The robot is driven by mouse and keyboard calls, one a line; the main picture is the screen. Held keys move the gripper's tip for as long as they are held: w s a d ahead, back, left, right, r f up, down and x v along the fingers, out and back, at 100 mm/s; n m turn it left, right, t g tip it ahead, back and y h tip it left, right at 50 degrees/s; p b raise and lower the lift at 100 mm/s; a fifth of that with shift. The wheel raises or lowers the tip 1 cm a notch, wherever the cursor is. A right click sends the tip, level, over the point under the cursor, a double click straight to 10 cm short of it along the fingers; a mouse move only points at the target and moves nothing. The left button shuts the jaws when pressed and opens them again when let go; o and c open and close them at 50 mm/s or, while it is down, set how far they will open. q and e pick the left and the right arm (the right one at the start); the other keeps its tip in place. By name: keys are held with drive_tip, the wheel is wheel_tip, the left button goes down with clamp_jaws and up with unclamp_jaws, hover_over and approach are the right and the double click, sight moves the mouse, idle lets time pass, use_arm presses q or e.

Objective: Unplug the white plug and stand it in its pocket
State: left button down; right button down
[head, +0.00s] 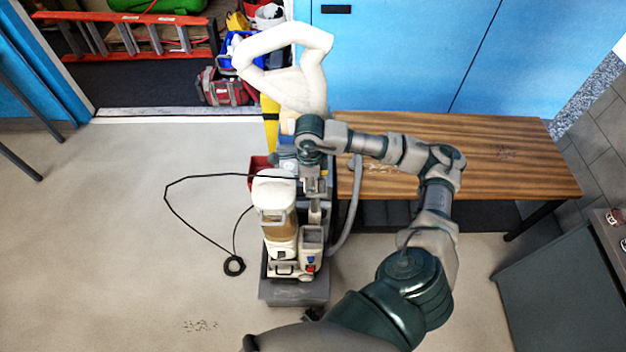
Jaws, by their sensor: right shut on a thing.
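My right gripper (315,187) points down over the dark cart in the middle of the head view. It is shut, and a thin black cable (215,177) runs from the left right up to it. The white plug is too small or hidden at the fingers to make out clearly; the cable's end at the jaws suggests it is what they hold. A cream and tan machine (277,222) stands upright on the cart, just left of and in front of the gripper. I cannot make out the plug's pocket. My left gripper is out of view.
The cable loops over the floor to a small black ring (233,266). A wooden bench (500,150) stands right of the cart. A thick white hose (285,40) rises behind it, and a grey hose (349,225) hangs beside it. The left floor is mostly clear.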

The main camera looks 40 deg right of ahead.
sight(320, 187)
drive_tip(key=shift+s+d+f, duration=0.1)
drive_tip(key=shift+s+f, duration=0.05)
drive_tip(key=shift+f, duration=0.05)
drive_tip(key=shift+s+d+f, duration=0.15)
drive_tip(key=shift+d, duration=0.5)
drive_tip(key=shift+s+d+f, duration=0.1)
drive_tip(key=shift+s+d, duration=0.05)
drive_tip(key=shift+d, duration=0.65)
drive_tip(key=c, duration=1)
unclamp_jaws()
drive_tip(key=shift+a, duration=0.1)
drive_tip(key=shift+c, duration=0.2)
drive_tip(key=o, duration=0.4)
drive_tip(key=shift+a+f, duration=0.1)
drive_tip(key=shift+a, duration=0.05)
drive_tip(key=shift+o, duration=0.3)
drive_tip(key=shift+a, duration=0.15)
drive_tip(key=shift+w+a, duration=0.1)
drive_tip(key=shift+a, duration=0.05)
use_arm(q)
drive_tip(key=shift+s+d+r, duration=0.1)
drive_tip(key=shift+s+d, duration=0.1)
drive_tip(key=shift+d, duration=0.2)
use_arm(e)
drive_tip(key=shift+w+r, duration=0.1)
drive_tip(key=shift+r, duration=0.15)
